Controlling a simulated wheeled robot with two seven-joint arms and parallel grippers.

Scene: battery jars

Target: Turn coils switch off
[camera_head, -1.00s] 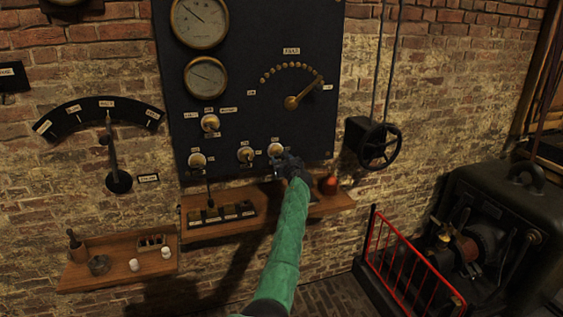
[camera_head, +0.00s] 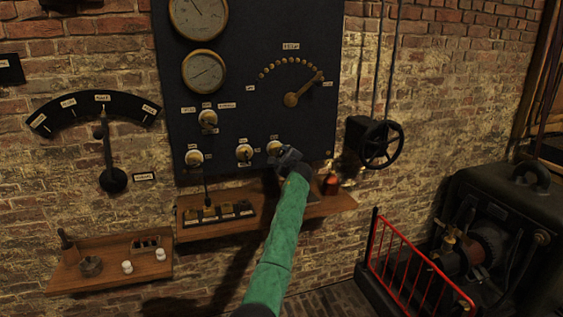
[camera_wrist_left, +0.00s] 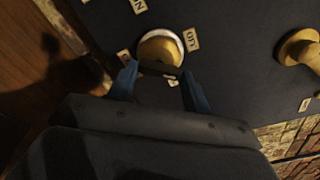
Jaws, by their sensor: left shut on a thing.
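A dark panel (camera_head: 250,120) on the brick wall carries several round brass-coloured switches with small labels, too small to read in the head view. My left gripper (camera_head: 286,158) is at the rightmost switch of the lower row (camera_head: 274,147), partly covering it. In the left wrist view this switch (camera_wrist_left: 160,47) has a pale rim and a dark lever, with an ON label (camera_wrist_left: 191,40) beside it. The blue fingertips of my left gripper (camera_wrist_left: 157,74) stand on both sides of the lever, shut on it. My right gripper is not in view.
A brass dial lever (camera_head: 300,92) is above right on the panel, and a black handwheel (camera_head: 381,146) is to the right. A wooden shelf (camera_head: 330,206) lies below. A red railing (camera_head: 415,275) fronts a dark machine at the right.

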